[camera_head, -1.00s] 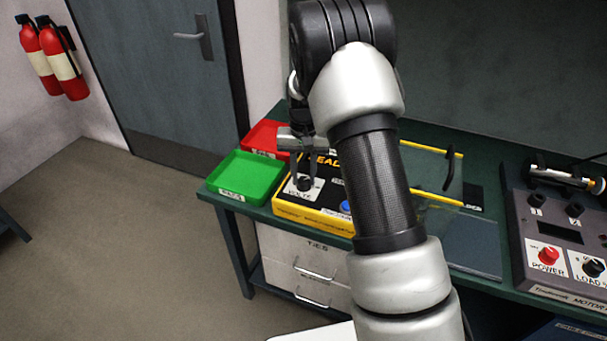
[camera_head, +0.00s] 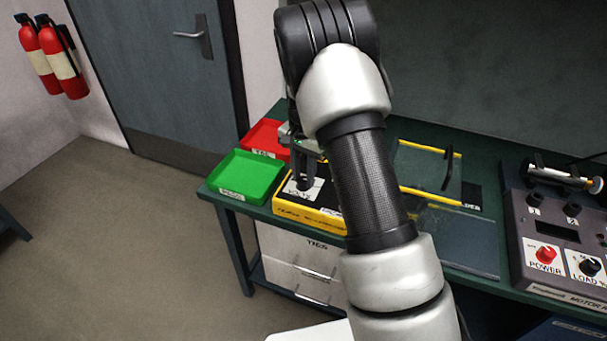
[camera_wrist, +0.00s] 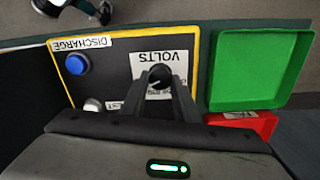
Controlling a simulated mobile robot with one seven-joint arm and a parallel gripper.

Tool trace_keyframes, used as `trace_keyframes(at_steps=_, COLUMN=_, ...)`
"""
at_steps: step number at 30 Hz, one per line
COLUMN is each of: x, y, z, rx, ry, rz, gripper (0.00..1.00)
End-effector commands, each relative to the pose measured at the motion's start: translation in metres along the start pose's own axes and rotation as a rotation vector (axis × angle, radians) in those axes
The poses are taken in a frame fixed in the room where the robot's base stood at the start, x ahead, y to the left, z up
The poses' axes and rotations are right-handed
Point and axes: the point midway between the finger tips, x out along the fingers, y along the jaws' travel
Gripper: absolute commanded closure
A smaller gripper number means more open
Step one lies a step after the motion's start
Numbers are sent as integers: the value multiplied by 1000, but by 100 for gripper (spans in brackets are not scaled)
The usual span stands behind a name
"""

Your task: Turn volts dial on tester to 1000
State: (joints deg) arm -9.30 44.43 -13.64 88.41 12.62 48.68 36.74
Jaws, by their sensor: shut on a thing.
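The tester (camera_head: 299,212) is a yellow-edged box with a dark top, on the green bench. Its black volts dial (camera_wrist: 160,74) sits on a white label reading VOLTS, upside down in the wrist view. My gripper (camera_wrist: 161,82) is shut on the dial, with one finger on each side of it. In the head view my gripper (camera_head: 304,183) reaches down onto the tester's left part, and the dial is hidden between the fingers. The fingers cover part of the dial's scale, so the set value cannot be read.
A blue button (camera_wrist: 77,64) marked DISCHARGE and a pale button (camera_wrist: 93,104) are beside the dial. A green tray (camera_head: 245,176) and a red tray (camera_head: 264,137) stand left of the tester. A grey motor unit (camera_head: 558,235) is on the right. My arm hides the tester's right part.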

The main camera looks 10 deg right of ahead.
Motion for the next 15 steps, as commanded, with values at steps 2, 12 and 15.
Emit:
trace_keyframes(at_steps=2, x=-1, y=0, z=0, rx=5, ry=1, rz=-1, gripper=95)
trace_keyframes(at_steps=12, x=-1, y=0, z=0, rx=5, ry=0, rz=-2, gripper=62)
trace_keyframes(at_steps=15, x=0, y=0, z=0, rx=5, ry=0, rz=-1, gripper=54)
